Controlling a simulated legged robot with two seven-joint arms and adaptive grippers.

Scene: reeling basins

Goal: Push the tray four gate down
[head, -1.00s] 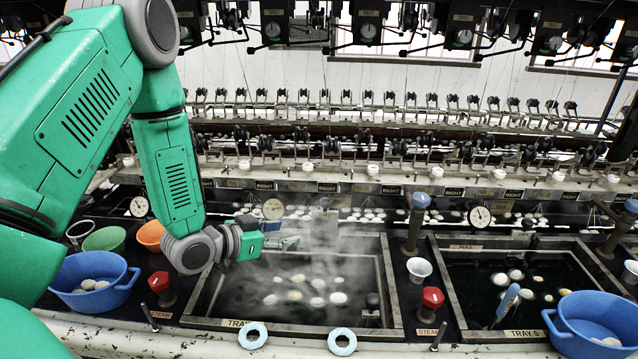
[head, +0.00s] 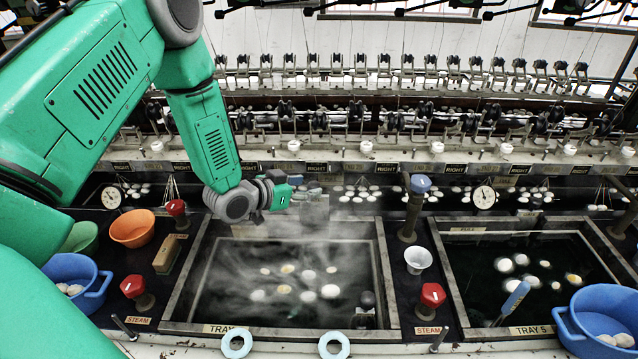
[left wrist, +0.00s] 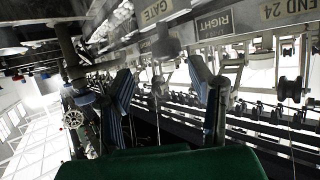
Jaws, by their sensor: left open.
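Tray four (head: 197,275) is the steaming basin at the middle of the head view, with pale cocoons in dark water. Its front label reads TRAY; the number is hidden by a pale ring. My left gripper (head: 312,201) is open at the tray's back edge. In the left wrist view its two fingers (left wrist: 165,90) are spread apart, with a thin upright rod showing between them. A GATE label (left wrist: 161,11) shows above the fingers. Steam and the gripper blur the gate itself; I cannot tell its position or any contact. My right gripper is not in view.
Tray five (head: 452,285) lies to the right. A blue-topped post (head: 415,205) and white cup (head: 418,260) stand between the trays. Red steam knobs (head: 432,295) flank tray four. Blue (head: 75,275) and orange (head: 133,228) bowls stand left. Reeling machinery runs behind.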

